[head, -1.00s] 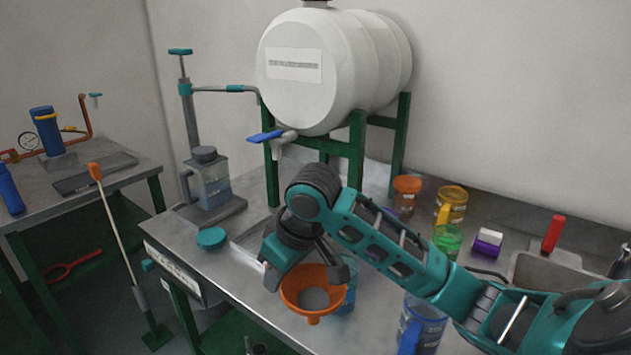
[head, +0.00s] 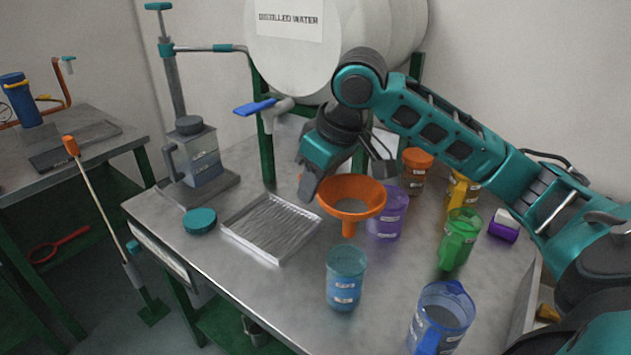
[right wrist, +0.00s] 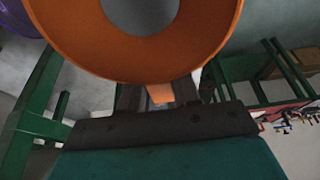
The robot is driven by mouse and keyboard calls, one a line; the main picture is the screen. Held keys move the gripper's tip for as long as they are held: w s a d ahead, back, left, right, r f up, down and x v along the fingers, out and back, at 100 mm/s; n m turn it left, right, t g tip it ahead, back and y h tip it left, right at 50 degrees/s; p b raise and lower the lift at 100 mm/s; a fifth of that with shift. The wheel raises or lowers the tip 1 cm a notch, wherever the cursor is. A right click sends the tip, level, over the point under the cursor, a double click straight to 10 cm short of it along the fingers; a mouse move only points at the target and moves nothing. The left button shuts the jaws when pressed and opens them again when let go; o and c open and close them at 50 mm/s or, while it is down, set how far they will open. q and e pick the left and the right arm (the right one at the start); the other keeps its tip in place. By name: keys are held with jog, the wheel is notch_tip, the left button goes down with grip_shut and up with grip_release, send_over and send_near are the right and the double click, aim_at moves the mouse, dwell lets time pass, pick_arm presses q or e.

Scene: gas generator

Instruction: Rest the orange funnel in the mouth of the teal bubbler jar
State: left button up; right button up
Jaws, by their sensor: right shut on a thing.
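The orange funnel (head: 350,207) is in the air in the head view, its wide mouth facing up and its spout pointing down. My right gripper (head: 343,172) is shut on the funnel's rim side; the right wrist view shows the funnel (right wrist: 215,45) with an orange tab between the fingers (right wrist: 160,97). The teal bubbler jar (head: 345,285) stands upright and open on the bench. In the head view it appears below the funnel, with a gap between the spout and the jar's mouth. My left gripper is not in view.
A metal tray (head: 232,228) and a teal lid (head: 200,221) lie left of the jar. A purple jar (head: 386,222), a green mug (head: 458,243) and a blue jug (head: 440,318) stand right. A white tank (head: 335,45) on a green stand is behind. The bench's front left is clear.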

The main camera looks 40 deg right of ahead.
pick_arm(q)
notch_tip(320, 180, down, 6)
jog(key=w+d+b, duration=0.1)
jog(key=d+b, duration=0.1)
jog(key=b, duration=0.6)
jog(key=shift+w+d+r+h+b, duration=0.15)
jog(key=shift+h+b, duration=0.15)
pick_arm(e)
notch_tip(320, 180, down, 11)
jog(key=shift+r, duration=0.2)
jog(key=o, duration=1.1)
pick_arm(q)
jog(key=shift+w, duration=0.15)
